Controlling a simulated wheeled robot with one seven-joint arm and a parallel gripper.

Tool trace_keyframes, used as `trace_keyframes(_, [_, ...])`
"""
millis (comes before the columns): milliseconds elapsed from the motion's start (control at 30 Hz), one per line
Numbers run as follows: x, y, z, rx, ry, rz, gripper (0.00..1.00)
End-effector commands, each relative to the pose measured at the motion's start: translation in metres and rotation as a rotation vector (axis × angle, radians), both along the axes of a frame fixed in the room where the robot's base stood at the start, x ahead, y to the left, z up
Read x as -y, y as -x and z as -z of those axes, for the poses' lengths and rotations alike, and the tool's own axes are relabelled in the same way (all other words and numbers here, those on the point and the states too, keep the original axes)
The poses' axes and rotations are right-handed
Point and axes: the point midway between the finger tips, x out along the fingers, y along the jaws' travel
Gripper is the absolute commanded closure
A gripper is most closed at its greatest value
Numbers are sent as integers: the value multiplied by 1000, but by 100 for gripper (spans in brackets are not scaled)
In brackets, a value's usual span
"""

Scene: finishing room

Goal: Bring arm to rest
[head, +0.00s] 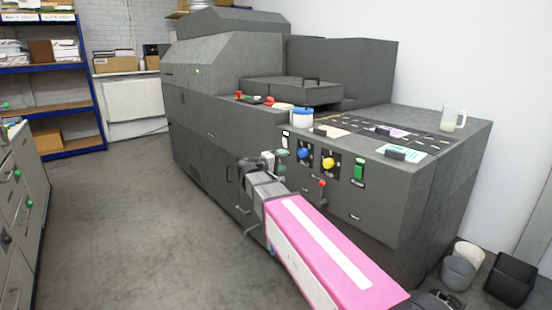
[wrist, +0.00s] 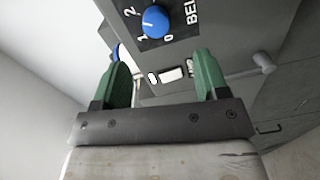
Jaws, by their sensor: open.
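My gripper (head: 281,159) is in front of the large grey machine (head: 215,121), close to its control panel. In the wrist view my gripper (wrist: 162,84) shows two green fingers spread apart with nothing between them. My pink and white arm reaches out from the lower right of the head view. A blue knob (head: 304,151) is just right of the gripper, and it also shows in the wrist view (wrist: 155,21) beyond the fingers, near the numbers 0, 1 and 2. I cannot tell whether a finger touches the panel.
A yellow knob (head: 328,162), a green switch (head: 359,168) and a red-tipped lever (head: 321,184) are on the panel. Drawers (head: 22,185) are at left. The floor between is clear.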

Motion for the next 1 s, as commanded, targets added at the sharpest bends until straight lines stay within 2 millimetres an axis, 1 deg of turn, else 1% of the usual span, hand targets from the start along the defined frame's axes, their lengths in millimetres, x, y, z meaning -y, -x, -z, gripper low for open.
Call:
trace_keyframes(67, [11,6,14,-27,-38,13,33])
trace_keyframes(167, [31,19,46,-88,-130,38,33])
trace_keyframes(200, [40,26,62,-119,-177,52,33])
trace_keyframes(267, [53,37,86,-165,-254,72,33])
trace_keyframes(300, [61,45,103,-194,-306,86,33])
trace_keyframes(367, [71,58,126,-237,-384,107,33])
trace_keyframes(400, [77,67,140,-265,-437,120,33])
trace_keyframes(500, [89,90,176,-328,-572,156,33])
trace_keyframes(633, [99,123,216,-401,-752,201,33])
trace_keyframes(700, [101,141,236,-434,-850,227,33])
trace_keyframes(800, [101,167,260,-477,-994,261,33])
trace_keyframes(900, [99,191,280,-508,-1137,294,33])
trace_keyframes(1000, [94,210,293,-530,-1262,320,33])
